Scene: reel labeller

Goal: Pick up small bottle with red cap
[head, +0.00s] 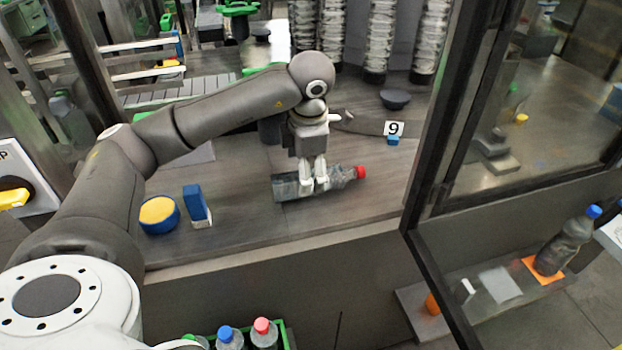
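A clear bottle (342,178) with a red cap (360,172) lies on its side on the dark counter, cap to the right. My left gripper (314,187) points down at the bottle's middle, its pale fingers overlapping the bottle in the picture. Whether the fingers are closed on it or only around it cannot be told. The fingers hide part of the bottle's body. My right gripper is not in view.
A blue-rimmed round container with a yellow top (158,213) and a blue-and-white block (197,205) lie left on the counter. A dark-framed glass panel (432,150) stands at right.

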